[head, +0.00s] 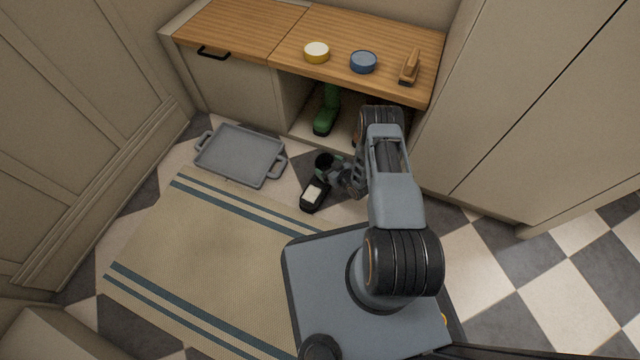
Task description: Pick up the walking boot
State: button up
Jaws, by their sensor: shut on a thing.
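The walking boot (324,161) appears as a dark, round-topped shape over the floor in front of the low cabinet. My gripper (335,173) reaches it from the right and is shut on it. The fingers and wrist hide part of it, and I cannot tell whether it touches the floor. A black piece with a pale patch (314,194) shows just below it; I cannot tell whether this is part of the boot. A green boot (326,116) stands upright in the cabinet's open compartment.
A grey two-handled tray (240,155) lies on the floor at left, beside a striped beige rug (200,240). The wooden cabinet top (250,30) holds a yellow tin (316,52), a blue tin (363,62) and a brown brush-like object (410,67). A tall cupboard stands right.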

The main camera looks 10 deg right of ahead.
jog(key=shift+r, duration=0.1)
jog(key=c, duration=0.3)
jog(key=shift+c, duration=0.2)
